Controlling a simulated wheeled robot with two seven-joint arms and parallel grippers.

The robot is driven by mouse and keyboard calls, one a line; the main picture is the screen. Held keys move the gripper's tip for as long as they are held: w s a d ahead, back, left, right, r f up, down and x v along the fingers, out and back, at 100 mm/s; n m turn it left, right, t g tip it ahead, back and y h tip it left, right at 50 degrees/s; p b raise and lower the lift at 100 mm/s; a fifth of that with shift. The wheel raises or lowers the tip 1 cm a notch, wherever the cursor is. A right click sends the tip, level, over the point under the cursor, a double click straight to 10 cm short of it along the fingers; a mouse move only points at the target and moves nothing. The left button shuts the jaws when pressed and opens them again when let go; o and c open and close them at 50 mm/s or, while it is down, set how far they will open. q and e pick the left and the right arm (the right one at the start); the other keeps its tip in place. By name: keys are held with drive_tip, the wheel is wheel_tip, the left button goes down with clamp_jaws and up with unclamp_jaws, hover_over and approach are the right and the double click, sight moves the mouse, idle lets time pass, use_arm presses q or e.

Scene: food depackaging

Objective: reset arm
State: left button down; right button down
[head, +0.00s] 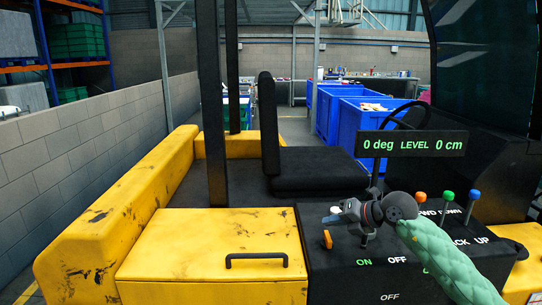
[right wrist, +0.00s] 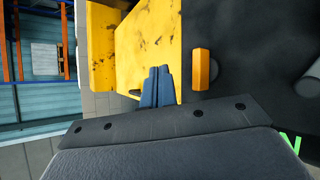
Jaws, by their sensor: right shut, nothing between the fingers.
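My right arm, with a green padded sleeve, comes in from the lower right of the head view. Its gripper (head: 334,218) hangs above the black control panel (head: 345,275) and points left. In the right wrist view the blue-grey fingers (right wrist: 158,86) are together, with nothing between them. An orange switch (head: 327,239) stands on the panel just below and left of the gripper, beside the green ON label. It also shows in the right wrist view (right wrist: 201,69), apart from the fingers. My left gripper is not in view.
Levers with orange (head: 421,197), green (head: 447,196) and blue (head: 474,194) knobs stand right of the gripper. A yellow cover (head: 205,238) with a black handle (head: 256,257) lies left. Behind are a black seat (head: 315,168), a level display (head: 412,144) and blue bins (head: 358,128).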

drive_tip(key=s+a+r+m+t+y, duration=0.3)
drive_tip(key=s+a+m+t+y, duration=0.35)
drive_tip(key=s+y, duration=0.25)
drive_tip(key=s+d+f+m+t+h, duration=0.1)
drive_tip(key=s+d+f+m+h, duration=0.2)
drive_tip(key=d+f+m+h, duration=0.35)
drive_tip(key=s+d+f+m+h, duration=0.35)
drive_tip(key=f+m+h, duration=0.45)
drive_tip(key=m, duration=0.3)
drive_tip(key=s+d+f+m+t+h, duration=0.1)
drive_tip(key=s+d+f+m+h, duration=0.3)
drive_tip(key=f+m+h, duration=0.35)
drive_tip(key=s+a+f+m+g+y, duration=0.2)
drive_tip(key=s+f+g, duration=0.8)
drive_tip(key=s+f, duration=0.6)
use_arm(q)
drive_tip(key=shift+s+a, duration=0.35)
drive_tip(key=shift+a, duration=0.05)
use_arm(e)
drive_tip(key=s+a+f+g+y, duration=0.2)
drive_tip(key=s+a, duration=0.5)
drive_tip(key=s, duration=0.4)
drive_tip(key=shift+s+a+g+y, duration=0.15)
drive_tip(key=shift+a+g+y, duration=0.25)
drive_tip(key=shift+g, duration=0.45)
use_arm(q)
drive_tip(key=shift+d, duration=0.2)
use_arm(e)
drive_tip(key=shift+d, duration=0.1)
